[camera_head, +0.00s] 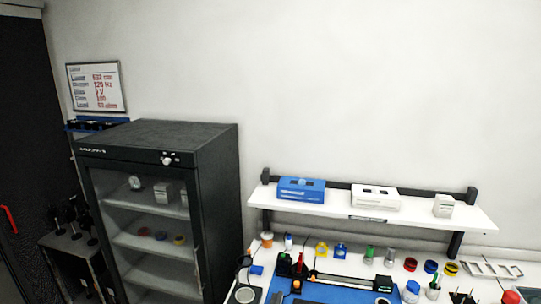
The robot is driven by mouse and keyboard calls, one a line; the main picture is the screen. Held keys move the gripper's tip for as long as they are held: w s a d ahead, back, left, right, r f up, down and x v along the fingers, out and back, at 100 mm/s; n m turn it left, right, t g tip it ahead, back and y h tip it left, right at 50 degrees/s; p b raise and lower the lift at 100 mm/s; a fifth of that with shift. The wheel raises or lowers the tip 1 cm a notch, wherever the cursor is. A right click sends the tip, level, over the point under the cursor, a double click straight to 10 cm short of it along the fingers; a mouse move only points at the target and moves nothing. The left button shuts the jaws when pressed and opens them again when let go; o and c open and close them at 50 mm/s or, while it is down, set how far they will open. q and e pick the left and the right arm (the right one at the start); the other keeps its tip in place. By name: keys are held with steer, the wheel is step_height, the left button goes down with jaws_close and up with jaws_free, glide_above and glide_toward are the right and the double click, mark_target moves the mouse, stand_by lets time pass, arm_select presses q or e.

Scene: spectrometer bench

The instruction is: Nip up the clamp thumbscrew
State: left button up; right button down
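The clamp thumbscrew cannot be told apart at this distance. A small dark apparatus (291,266) with a red and a green part stands at the back of the blue mat (330,293) on the bench. A long black rail-like piece (345,281) runs to its right. The front of the bench is cut off by the bottom edge of the head view. Neither of my grippers shows in this view.
A dark glass-fronted cabinet (182,132) stands left of the bench. A white shelf (420,213) above the bench holds a blue box (301,189) and white boxes (376,197). Small bottles and coloured rings (410,264) line the bench's back.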

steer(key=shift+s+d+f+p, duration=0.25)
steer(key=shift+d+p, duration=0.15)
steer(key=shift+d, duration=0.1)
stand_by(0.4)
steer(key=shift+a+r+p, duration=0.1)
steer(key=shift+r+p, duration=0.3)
steer(key=shift+p, duration=0.1)
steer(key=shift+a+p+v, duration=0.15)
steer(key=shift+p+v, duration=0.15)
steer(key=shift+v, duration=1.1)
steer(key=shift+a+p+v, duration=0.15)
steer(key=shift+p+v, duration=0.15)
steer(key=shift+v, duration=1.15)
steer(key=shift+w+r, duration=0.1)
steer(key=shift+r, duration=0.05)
